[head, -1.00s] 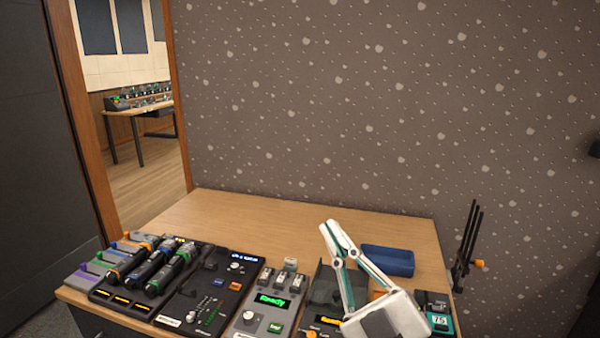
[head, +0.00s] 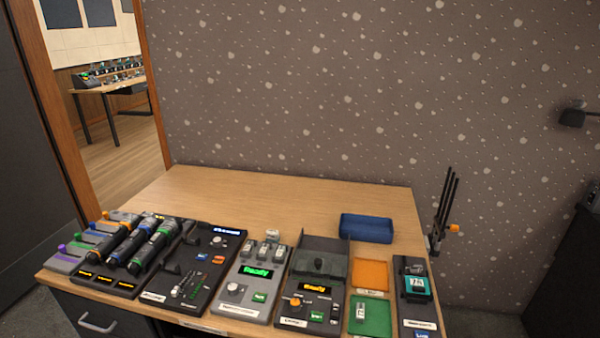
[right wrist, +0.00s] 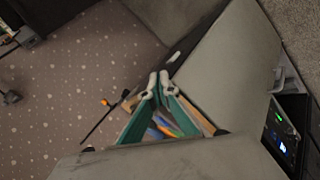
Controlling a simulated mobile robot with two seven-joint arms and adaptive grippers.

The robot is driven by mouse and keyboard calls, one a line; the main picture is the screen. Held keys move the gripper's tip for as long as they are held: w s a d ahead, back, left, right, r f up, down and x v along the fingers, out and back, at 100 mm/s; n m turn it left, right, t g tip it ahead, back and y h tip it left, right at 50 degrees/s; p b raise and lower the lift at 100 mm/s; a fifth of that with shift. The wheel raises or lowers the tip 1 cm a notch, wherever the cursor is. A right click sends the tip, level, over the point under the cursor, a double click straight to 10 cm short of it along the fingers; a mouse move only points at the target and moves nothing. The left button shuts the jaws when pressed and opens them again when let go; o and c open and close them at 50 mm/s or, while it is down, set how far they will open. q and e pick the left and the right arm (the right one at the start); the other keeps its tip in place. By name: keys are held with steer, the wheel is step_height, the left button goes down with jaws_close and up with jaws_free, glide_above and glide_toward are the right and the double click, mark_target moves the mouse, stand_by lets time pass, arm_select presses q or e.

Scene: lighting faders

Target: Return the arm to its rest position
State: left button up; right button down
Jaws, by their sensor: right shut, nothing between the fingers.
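My right gripper (right wrist: 158,85) shows in the right wrist view, its white fingertips together and nothing held between them. Its teal-lined fingers point toward the upper part of that picture, with the speckled wall beyond. In the head view no arm or gripper is visible. My left gripper is in neither view. The fader panel with coloured knobs (head: 76,252) sits at the left end of the wooden table (head: 270,195).
Microphones (head: 152,248) lie in a dock beside a black mixer (head: 196,270). Further right are a device reading "Ready" (head: 238,292), a lidded device (head: 300,298), orange (head: 369,273) and green (head: 377,318) trays and a blue bin (head: 366,228). The table's back is clear.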

steer(key=s+d+f+g, duration=0.2)
steer(key=s, duration=0.2)
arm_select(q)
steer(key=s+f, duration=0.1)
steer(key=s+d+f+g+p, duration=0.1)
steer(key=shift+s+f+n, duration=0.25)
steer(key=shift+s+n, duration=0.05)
arm_select(e)
steer(key=w+a+f+m+t+y, duration=0.1)
steer(key=a+f+t+y, duration=0.1)
steer(key=a+f, duration=0.4)
steer(key=w+a+f+m+t+y, duration=0.1)
steer(key=a+f+y, duration=0.4)
steer(key=a, duration=0.6)
steer(key=shift+w+f+m+t, duration=0.2)
steer(key=shift+f+m+t, duration=0.3)
steer(key=shift+t, duration=0.3)
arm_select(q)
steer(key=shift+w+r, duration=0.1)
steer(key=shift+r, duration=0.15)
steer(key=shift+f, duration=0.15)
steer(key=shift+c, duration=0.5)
